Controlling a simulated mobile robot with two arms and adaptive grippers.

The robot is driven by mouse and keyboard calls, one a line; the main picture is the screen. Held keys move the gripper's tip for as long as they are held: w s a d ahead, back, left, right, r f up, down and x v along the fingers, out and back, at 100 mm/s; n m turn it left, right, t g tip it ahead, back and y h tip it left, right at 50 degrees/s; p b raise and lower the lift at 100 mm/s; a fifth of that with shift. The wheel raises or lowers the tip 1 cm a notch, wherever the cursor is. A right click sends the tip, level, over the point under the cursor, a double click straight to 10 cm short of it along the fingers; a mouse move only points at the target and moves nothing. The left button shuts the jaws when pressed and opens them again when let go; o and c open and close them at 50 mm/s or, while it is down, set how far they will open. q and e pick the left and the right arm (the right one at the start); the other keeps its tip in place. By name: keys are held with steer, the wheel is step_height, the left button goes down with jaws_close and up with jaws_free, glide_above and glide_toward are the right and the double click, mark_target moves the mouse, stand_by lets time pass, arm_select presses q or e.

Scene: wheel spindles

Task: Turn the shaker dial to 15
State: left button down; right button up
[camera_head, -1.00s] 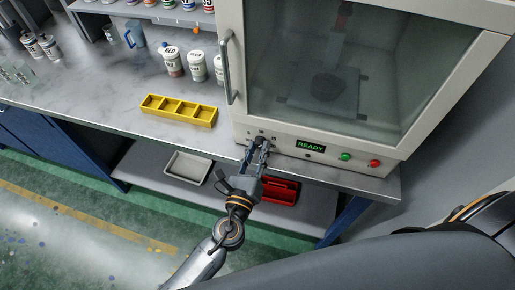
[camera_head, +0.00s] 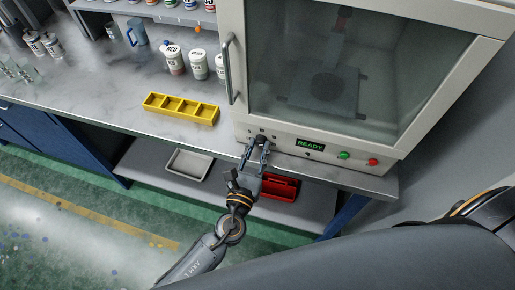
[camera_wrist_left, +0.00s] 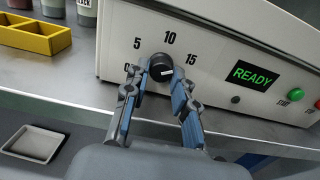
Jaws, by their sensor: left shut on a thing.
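The shaker is a pale cabinet (camera_head: 400,160) with a glass door and a lit green READY display (camera_head: 310,143). Its black dial (camera_wrist_left: 160,67) is on the front panel, with printed numbers 0, 5, 10 and 15 around it. A white mark on the dial lies on its right side, near the 15 side; I cannot tell its exact setting. My left gripper (camera_head: 257,147) reaches up to the panel from below. In the left wrist view its fingers (camera_wrist_left: 158,85) are on either side of the dial, shut on it. My right gripper is out of view.
Green (camera_head: 344,155) and red (camera_head: 373,162) buttons are right of the display. A yellow divided tray (camera_head: 180,118) and white jars (camera_head: 198,65) stand on the bench to the left. A grey tray (camera_head: 189,165) and red bin (camera_head: 281,187) are on the shelf below.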

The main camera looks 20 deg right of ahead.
arm_select(q)
steer(key=c, duration=1.1)
jaws_free()
steer(key=v, duration=1.2)
